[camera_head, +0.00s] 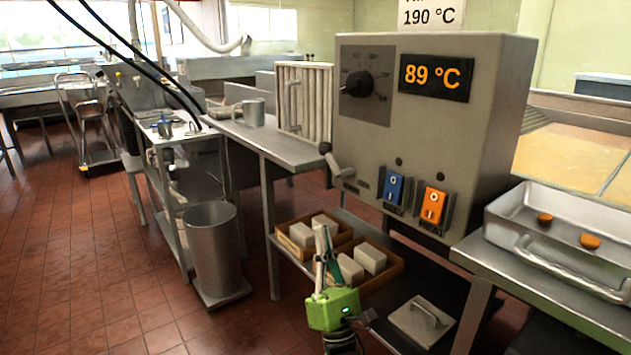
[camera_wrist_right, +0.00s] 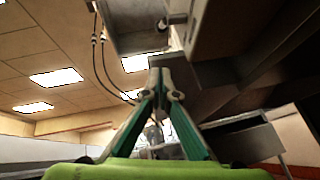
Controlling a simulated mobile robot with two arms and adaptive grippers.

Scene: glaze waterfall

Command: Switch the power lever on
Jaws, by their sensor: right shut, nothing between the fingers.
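The grey control box (camera_head: 440,130) stands on the metal counter, with a lit display reading 89 °C. A metal lever (camera_head: 341,172) with a dark rounded end sits on its lower left side. I take this for the power lever; its knob end points up and left. My right gripper (camera_head: 323,232), green-bodied, points upward below the lever and apart from it. Its fingers are shut and empty. In the right wrist view the fingertips (camera_wrist_right: 160,70) meet, with grey metal parts above them. The left gripper is in neither view.
A blue switch (camera_head: 394,190) and an orange switch (camera_head: 433,206) sit on the box front, right of the lever. Wooden trays with pale blocks (camera_head: 370,258) rest on the shelf close behind my gripper. A metal pan (camera_head: 560,225) stands right.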

